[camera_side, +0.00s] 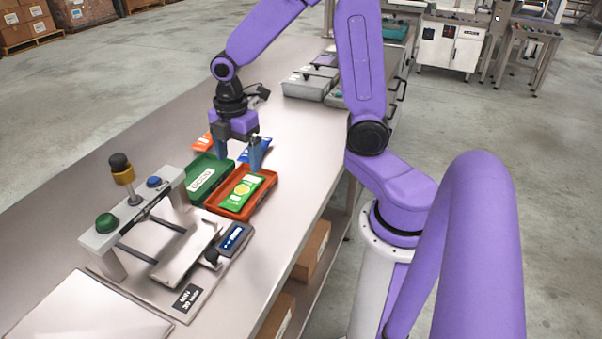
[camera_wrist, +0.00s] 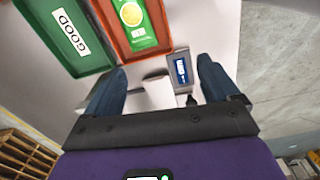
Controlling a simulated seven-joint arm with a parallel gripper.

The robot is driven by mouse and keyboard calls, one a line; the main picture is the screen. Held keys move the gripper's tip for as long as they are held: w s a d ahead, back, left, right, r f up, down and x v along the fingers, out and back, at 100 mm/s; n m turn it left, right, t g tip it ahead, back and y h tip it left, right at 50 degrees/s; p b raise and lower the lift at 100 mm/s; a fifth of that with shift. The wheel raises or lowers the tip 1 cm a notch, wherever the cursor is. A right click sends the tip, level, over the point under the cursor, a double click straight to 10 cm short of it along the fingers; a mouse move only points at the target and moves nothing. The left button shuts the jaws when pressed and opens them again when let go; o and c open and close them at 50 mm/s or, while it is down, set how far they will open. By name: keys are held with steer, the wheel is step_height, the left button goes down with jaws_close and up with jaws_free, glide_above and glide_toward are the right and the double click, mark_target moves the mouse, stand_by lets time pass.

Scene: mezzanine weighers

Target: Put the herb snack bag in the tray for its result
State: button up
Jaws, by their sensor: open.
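A green snack bag (camera_side: 243,191) with a yellow round print, likely the herb one, lies flat in the orange-red tray (camera_side: 224,207). It also shows in the wrist view (camera_wrist: 137,22). The green tray (camera_side: 193,192) beside it is labelled GOOD and looks empty; its label shows in the wrist view (camera_wrist: 72,33). The weigher's plate (camera_side: 185,257) is bare, and its display (camera_side: 234,237) is lit but unreadable. My gripper (camera_side: 240,158) is open and empty, above the far side of the trays, with the fingers pointing down. The fingers also show in the wrist view (camera_wrist: 161,78).
A blue bag (camera_side: 262,146) and an orange bag (camera_side: 203,142) lie behind the trays, partly hidden by my gripper. The weigher's frame (camera_side: 140,215) carries green and blue buttons and a lamp post (camera_side: 123,175). Grey bins (camera_side: 308,85) stand farther back; bench lies clear between.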

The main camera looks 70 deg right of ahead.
steer(key=s+a+r+m, duration=0.1)
steer(key=s+a+m, duration=0.1)
steer(key=s, duration=0.8)
steer(key=s+a+r+m, duration=0.2)
steer(key=s+a, duration=0.2)
steer(key=s, duration=0.6)
steer(key=shift+r, duration=0.2)
